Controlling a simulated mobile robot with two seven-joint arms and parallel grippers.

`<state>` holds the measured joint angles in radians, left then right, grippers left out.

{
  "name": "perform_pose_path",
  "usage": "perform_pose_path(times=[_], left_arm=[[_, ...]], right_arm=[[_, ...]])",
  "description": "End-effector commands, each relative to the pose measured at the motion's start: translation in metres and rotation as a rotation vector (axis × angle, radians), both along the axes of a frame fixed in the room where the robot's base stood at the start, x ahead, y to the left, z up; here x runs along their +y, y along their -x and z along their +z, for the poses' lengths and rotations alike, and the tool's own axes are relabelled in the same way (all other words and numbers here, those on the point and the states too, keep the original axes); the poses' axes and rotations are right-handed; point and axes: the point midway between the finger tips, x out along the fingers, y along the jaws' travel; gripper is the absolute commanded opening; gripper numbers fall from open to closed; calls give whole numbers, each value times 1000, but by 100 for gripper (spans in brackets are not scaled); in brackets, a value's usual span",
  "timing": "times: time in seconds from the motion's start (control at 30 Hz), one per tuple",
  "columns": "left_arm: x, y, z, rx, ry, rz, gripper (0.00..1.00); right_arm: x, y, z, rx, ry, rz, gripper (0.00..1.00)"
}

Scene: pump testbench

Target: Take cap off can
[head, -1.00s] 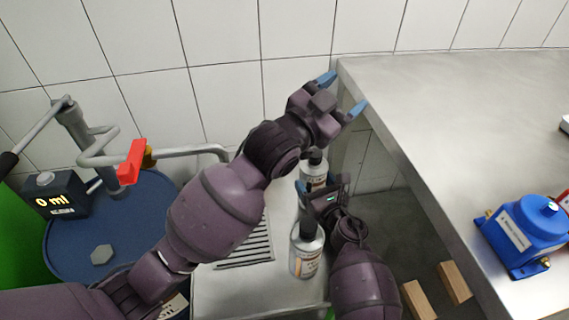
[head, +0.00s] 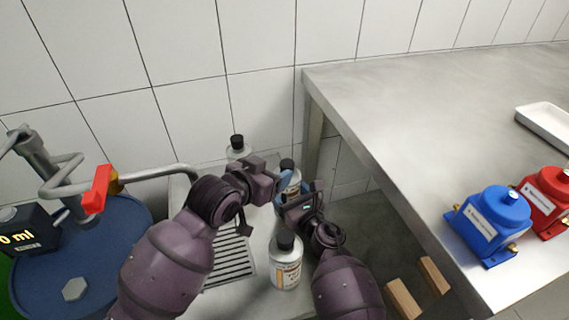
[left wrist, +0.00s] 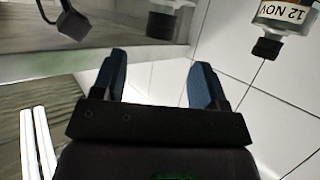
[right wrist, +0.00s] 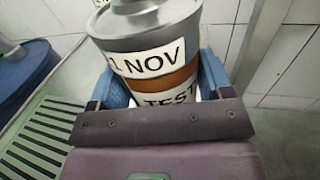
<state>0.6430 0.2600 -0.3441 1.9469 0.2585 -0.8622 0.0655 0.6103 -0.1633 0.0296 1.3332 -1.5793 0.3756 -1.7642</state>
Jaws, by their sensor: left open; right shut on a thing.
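A grey can (head: 293,189) with a black cap (head: 287,165) is upright behind my right gripper (head: 299,199) in the head view. The right fingers are shut around its body; its label, partly reading "NOV" and "TEST", fills the right wrist view (right wrist: 160,68). The right wrist view cuts off its top. My left gripper (head: 281,186) is open, close beside this can on its left. The open fingers show empty in the left wrist view (left wrist: 157,85). In the left wrist view, capped cans appear upside down, one labelled "12 NOV" (left wrist: 286,12).
Another black-capped can (head: 286,268) stands in front, and one (head: 237,151) stands behind to the left. A slotted drain (head: 231,262), a blue drum (head: 105,280) and a red-handled tap (head: 96,189) are at left. The steel table (head: 400,130) carries blue (head: 492,225) and red (head: 549,200) pumps.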

Motion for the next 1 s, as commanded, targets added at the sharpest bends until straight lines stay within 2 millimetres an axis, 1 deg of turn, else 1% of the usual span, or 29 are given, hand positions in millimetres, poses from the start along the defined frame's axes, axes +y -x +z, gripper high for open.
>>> perform_pose_path(times=[0.03,0.2,0.4,0.5,0.67,0.93,1.0], left_arm=[[-5,-7,-3,1,-1,0,67],[-18,-28,-13,0,-1,0,67],[-31,-46,-23,0,0,-1,67],[-35,-52,-26,0,0,-1,67],[-37,-56,-28,-1,0,-1,67],[-38,-57,-28,-1,0,-1,67],[-38,-57,-28,-1,0,-1,56]], right_arm=[[0,0,0,0,0,0,30],[0,0,0,0,0,0,30],[0,0,0,0,0,0,30],[0,0,0,0,0,0,30],[0,0,0,0,0,0,30],[0,0,0,0,0,0,30],[0,0,0,0,0,0,30]])
